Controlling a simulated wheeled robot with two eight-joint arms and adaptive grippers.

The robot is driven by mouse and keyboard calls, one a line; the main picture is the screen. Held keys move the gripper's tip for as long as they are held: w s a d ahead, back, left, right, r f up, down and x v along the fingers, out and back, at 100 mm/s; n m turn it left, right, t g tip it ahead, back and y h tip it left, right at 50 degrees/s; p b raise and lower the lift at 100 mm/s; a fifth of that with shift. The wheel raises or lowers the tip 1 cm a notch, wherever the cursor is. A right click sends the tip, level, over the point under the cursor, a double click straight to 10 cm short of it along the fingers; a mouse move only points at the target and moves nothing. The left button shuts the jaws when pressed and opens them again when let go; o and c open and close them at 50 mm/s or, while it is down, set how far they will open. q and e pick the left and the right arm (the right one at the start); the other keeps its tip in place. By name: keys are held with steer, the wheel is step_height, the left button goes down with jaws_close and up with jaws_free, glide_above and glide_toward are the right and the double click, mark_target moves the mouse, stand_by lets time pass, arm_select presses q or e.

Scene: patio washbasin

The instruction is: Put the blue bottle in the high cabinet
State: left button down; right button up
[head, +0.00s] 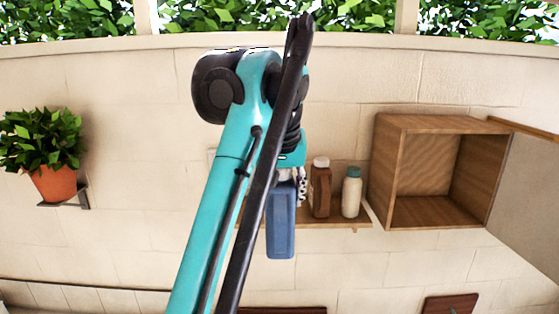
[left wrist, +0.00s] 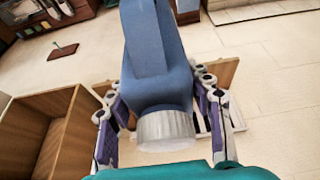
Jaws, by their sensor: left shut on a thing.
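The blue bottle (head: 281,225) hangs upright from my left gripper (head: 288,178) in the head view, in front of the wooden wall shelf. In the left wrist view, the blue bottle (left wrist: 153,55) with its pale ribbed cap (left wrist: 164,130) sits between the two fingers of my left gripper (left wrist: 163,100), which is shut on it near the neck. The high cabinet (head: 384,178) is a wooden box on the wall to the right of the bottle. Its door (head: 527,180) stands open at the right, and its inside looks empty. My right gripper is not in view.
A brown bottle (head: 320,188) and a white bottle with a teal cap (head: 351,192) stand on the wall shelf (head: 340,224), between the blue bottle and the cabinet. A potted plant (head: 50,160) is on a bracket at the far left. Wall space below the cabinet is mostly clear.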

arm_select(q)
steer(key=shift+w+f, duration=0.2)
steer(key=w+a+x, duration=0.1)
steer(key=a+x, duration=0.2)
steer(key=x, duration=1.1)
steer(key=a+x, duration=0.3)
steer(key=x, duration=1.1)
steer(key=s+a+f, duration=0.3)
steer(key=a+f, duration=0.1)
steer(key=f, duration=0.4)
steer(key=s+a+f, duration=0.2)
steer(key=a+f, duration=0.1)
steer(key=f, duration=0.5)
steer(key=s+a+f, duration=0.3)
steer(key=s+f, duration=0.2)
steer(key=s, duration=0.2)
steer(key=s+a+f, duration=0.2)
steer(key=s+f, duration=0.4)
steer(key=s, duration=0.1)
step_height(320, 180, down, 39)
steer(key=b, duration=4)
steer(key=shift+w, duration=0.2)
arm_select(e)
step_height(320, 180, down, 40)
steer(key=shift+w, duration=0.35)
